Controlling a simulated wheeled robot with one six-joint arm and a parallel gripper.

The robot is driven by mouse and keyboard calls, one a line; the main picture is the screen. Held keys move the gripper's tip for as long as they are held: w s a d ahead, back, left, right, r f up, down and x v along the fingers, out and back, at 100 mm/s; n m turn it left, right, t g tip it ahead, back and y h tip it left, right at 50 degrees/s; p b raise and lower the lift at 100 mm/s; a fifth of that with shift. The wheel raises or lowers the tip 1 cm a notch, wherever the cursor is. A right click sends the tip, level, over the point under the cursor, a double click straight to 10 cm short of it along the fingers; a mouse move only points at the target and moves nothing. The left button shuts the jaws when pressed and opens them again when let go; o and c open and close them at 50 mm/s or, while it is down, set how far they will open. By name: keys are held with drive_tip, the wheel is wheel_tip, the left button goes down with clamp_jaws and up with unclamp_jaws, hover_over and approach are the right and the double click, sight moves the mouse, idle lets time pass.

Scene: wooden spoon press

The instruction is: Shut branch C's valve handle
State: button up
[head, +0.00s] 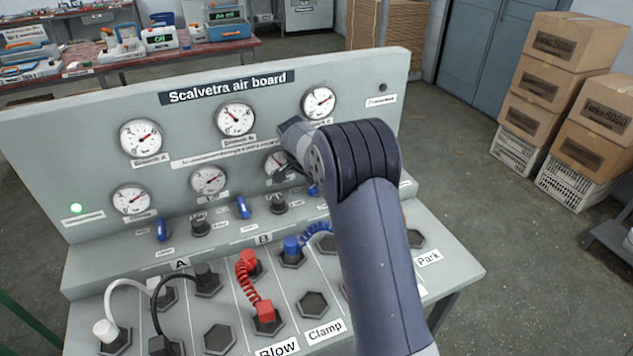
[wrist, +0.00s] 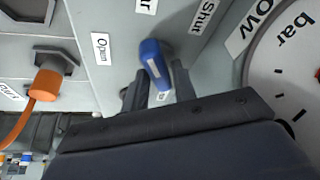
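Branch C's valve handle is a small blue lever (head: 313,189) on the right of the air board (head: 90,185), mostly hidden behind my arm in the head view. In the wrist view the blue handle (wrist: 154,62) lies between an "Open" label (wrist: 100,48) and a "Shut" label (wrist: 203,17). My gripper (wrist: 160,82) has its two dark fingers apart, one on each side of the handle's near end. I cannot tell whether they touch it. In the head view my gripper (head: 288,168) is in front of the lower right gauge (head: 276,163).
Blue handles of branches A (head: 161,230) and B (head: 243,207) stand left along the ledge. Below are hex sockets with white, black, red and blue hoses. In the wrist view an orange plug (wrist: 48,83) sits left and a large gauge (wrist: 290,85) right.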

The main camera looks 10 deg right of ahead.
drive_tip(key=shift+o, duration=1.3)
drive_tip(key=v, duration=1)
drive_tip(key=shift+a+r, duration=0.15)
drive_tip(key=shift+r, duration=0.2)
drive_tip(key=shift+s, duration=0.1)
